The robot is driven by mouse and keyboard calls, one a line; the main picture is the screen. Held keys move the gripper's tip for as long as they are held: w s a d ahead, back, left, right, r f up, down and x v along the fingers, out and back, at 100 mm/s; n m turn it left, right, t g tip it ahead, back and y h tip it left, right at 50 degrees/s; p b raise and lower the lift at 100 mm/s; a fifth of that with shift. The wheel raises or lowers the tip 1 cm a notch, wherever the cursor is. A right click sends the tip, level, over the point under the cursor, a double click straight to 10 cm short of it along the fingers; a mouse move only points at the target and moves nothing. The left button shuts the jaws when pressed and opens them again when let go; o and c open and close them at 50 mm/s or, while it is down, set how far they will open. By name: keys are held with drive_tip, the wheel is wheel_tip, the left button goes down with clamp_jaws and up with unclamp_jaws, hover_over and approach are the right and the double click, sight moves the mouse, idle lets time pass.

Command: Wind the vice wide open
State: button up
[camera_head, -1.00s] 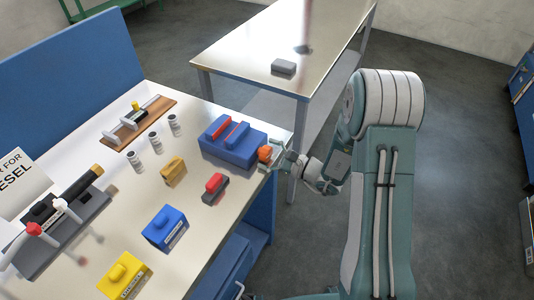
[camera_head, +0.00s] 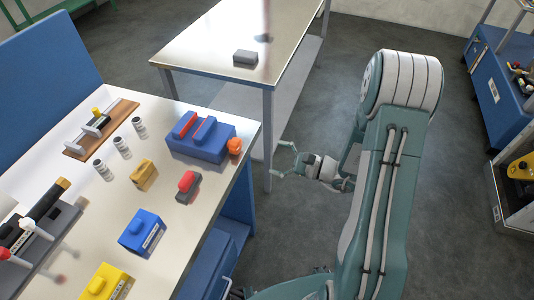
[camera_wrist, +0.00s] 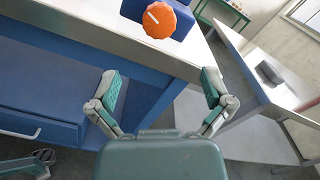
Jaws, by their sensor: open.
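The vice (camera_head: 201,142) is a blue block with red jaw parts on top, at the right edge of the workbench. A blue bar lies beside the red jaw. Its orange knob (camera_head: 235,146) faces right, toward me; in the wrist view the knob (camera_wrist: 159,20) shows a white mark and only a corner of the blue body (camera_wrist: 184,22). My gripper (camera_head: 281,159) is to the right of the knob, off the bench edge, with a clear space between. Its two fingers are spread and empty, also in the wrist view (camera_wrist: 160,84). The knob lies beyond the fingertips.
The workbench (camera_head: 185,215) also holds a red-and-grey block (camera_head: 188,186), a tan block (camera_head: 144,175), a blue block (camera_head: 142,233) and a yellow block (camera_head: 101,285). A second table (camera_head: 200,50) with a grey block stands behind.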

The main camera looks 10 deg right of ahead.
sight(240, 147)
idle(0.3)
drive_tip(key=w+a+m, duration=0.2)
drive_tip(key=a+m, duration=0.1)
drive_tip(key=w+a+m, duration=0.2)
drive_tip(key=a+m, duration=0.1)
drive_tip(key=m, duration=0.1)
drive_tip(key=w+a+m, duration=0.2)
drive_tip(key=a+m, duration=0.1)
drive_tip(key=a, duration=0.1)
drive_tip(key=shift+w+a, duration=0.1)
drive_tip(key=shift+w, duration=0.25)
drive_tip(key=c, duration=1.1)
